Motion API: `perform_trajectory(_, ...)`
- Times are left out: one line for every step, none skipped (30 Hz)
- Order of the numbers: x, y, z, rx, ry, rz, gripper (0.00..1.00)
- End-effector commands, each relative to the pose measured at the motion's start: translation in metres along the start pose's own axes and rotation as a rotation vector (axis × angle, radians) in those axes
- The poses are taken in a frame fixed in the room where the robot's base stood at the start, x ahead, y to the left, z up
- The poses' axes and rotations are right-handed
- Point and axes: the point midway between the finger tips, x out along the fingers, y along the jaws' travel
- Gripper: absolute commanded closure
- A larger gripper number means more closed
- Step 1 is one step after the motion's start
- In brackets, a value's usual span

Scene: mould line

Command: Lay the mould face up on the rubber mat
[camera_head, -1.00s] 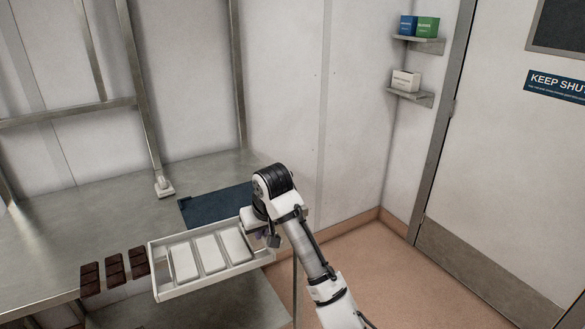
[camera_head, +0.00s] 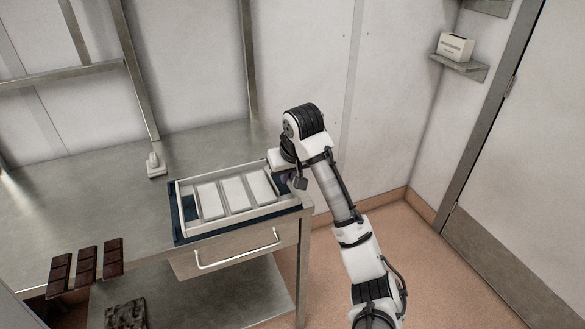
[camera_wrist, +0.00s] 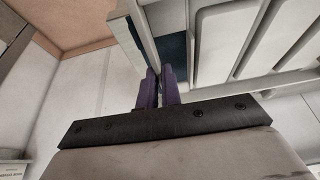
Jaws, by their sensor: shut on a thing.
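The mould (camera_head: 190,228) is a pale rectangular frame with three white rectangular panels, and the panelled side faces up. It is over the dark blue rubber mat (camera_head: 176,212), which shows as a strip along the left and front edges. It looks level; whether it rests on the mat or hangs just above, I cannot tell. My gripper (camera_head: 287,178) is at the mould's right end, shut on its wall. In the wrist view my purple fingertips (camera_wrist: 158,90) close at the wall of the mould (camera_wrist: 143,38), and the blue mat (camera_wrist: 178,50) shows beneath.
The mat lies at the right end of a steel table (camera_head: 130,205). Several chocolate bars (camera_head: 87,263) lie at the front left. A drawer handle (camera_head: 238,252) is below the table's front edge. A metal post (camera_head: 140,75) stands at the back.

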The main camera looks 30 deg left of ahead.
Motion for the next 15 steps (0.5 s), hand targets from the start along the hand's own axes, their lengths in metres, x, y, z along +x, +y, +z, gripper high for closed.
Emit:
perform_trajectory(0.003,0.0,0.001,0.001,0.0,-0.001,1.0)
perform_trajectory(0.004,0.0,0.002,0.001,0.001,-0.001,1.0)
perform_trajectory(0.007,0.0,0.003,0.001,0.001,-0.001,1.0)
perform_trajectory(0.009,0.0,0.004,0.001,0.001,-0.001,1.0)
perform_trajectory(0.012,0.0,0.005,0.001,0.001,-0.001,1.0)
perform_trajectory(0.016,0.0,0.007,0.001,0.0,-0.001,1.0)
perform_trajectory(0.019,0.0,0.008,0.001,-0.001,-0.001,1.0)
perform_trajectory(0.021,0.001,0.009,0.002,0.0,-0.001,1.0)
perform_trajectory(0.025,0.001,0.011,0.002,0.001,-0.001,1.0)
perform_trajectory(0.028,0.001,0.012,0.002,0.001,0.0,1.0)
perform_trajectory(0.03,0.001,0.013,0.001,0.0,0.0,1.0)
perform_trajectory(0.034,0.001,0.015,0.001,0.0,0.0,1.0)
perform_trajectory(0.038,0.001,0.016,0.001,0.0,0.0,1.0)
perform_trajectory(0.042,0.001,0.018,0.001,0.001,0.0,1.0)
perform_trajectory(0.046,0.001,0.019,0.001,0.002,0.0,1.0)
